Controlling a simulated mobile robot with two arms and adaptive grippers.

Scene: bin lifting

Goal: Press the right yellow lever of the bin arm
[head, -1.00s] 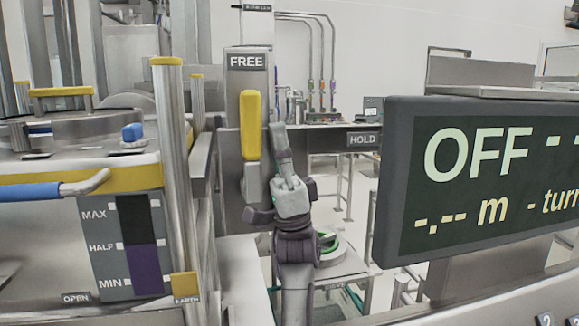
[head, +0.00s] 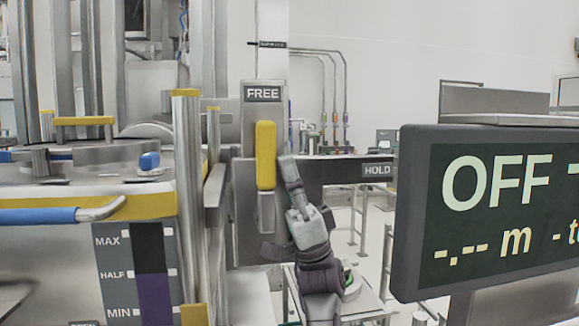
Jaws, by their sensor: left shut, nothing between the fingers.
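The yellow lever (head: 265,155) stands upright on a grey metal post in the head view, below the "FREE" label (head: 262,93). The "HOLD" label (head: 377,170) is on a dark bar to its right. My left gripper (head: 287,165) is shut and empty. Its fingers point up, and its tip is just right of the lever's lower half. I cannot tell whether it touches the lever. My right gripper is not in view.
A bin with a yellow rim (head: 150,206) and a blue handle (head: 38,216) fills the left side. A dark display (head: 490,215) reading "OFF" stands at the right. A metal stand with pipes is behind the lever.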

